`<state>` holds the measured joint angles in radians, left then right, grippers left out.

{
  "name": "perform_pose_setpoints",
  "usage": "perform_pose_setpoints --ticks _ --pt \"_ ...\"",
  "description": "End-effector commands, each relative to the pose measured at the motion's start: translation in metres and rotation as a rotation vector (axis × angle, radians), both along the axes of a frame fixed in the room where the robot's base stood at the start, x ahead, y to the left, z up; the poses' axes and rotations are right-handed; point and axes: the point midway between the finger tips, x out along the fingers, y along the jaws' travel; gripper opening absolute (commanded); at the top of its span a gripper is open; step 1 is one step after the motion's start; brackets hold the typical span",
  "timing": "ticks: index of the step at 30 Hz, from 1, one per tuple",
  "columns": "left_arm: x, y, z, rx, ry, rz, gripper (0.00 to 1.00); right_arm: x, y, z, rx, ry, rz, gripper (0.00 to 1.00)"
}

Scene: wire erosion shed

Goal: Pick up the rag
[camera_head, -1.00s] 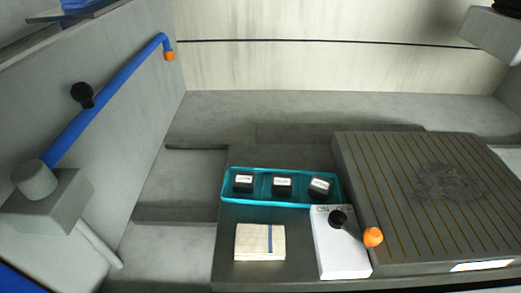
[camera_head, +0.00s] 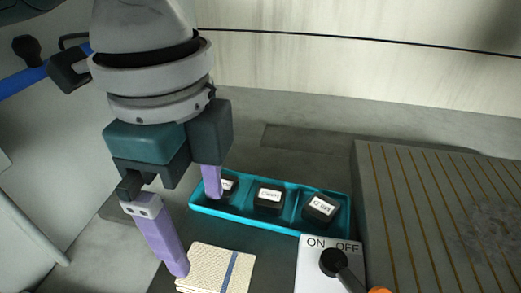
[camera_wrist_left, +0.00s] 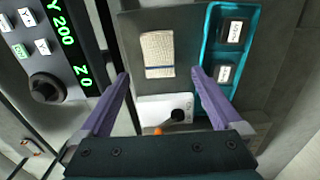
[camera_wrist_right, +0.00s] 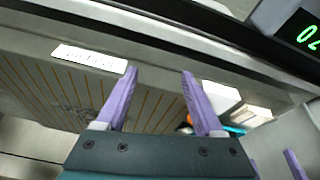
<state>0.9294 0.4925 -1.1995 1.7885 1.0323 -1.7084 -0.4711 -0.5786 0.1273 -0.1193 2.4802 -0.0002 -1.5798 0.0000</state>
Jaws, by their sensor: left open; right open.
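The rag (camera_head: 218,268) is a folded cream cloth with a blue stripe. It lies flat on a dark surface at the bottom of the head view. My left gripper (camera_head: 196,233) is open and empty above and beside it. One fingertip hides a little of the rag's left edge. In the left wrist view the rag (camera_wrist_left: 158,55) lies beyond and between the open lilac fingers (camera_wrist_left: 160,73), apart from them.
A teal tray (camera_head: 233,209) with three dark labelled blocks stands behind the rag, close to one left fingertip. A white ON/OFF switch box (camera_head: 316,262) with a black knob is right of the rag. The grooved plate (camera_head: 385,215) rises at the right.

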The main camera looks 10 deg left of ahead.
Motion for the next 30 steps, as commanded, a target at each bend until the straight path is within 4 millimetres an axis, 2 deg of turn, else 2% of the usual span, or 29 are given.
perform_pose_setpoints --ticks 6,13,21,30 --pt "0.0 0.001 -0.033 0.007 0.006 -0.001 1.0 0.0 0.0 -0.007 0.001 0.001 0.0 0.69" --pt "-0.001 -0.002 -0.054 0.005 0.004 -0.003 1.0 -0.001 0.002 -0.01 0.005 0.002 -0.001 0.69" --pt "-0.003 -0.007 -0.093 0.006 0.002 -0.001 1.0 -0.001 0.003 -0.017 0.009 0.002 -0.004 0.69" --pt "-0.002 -0.008 -0.097 0.004 0.0 -0.003 0.99 -0.001 0.003 -0.017 0.009 0.002 -0.004 0.69"
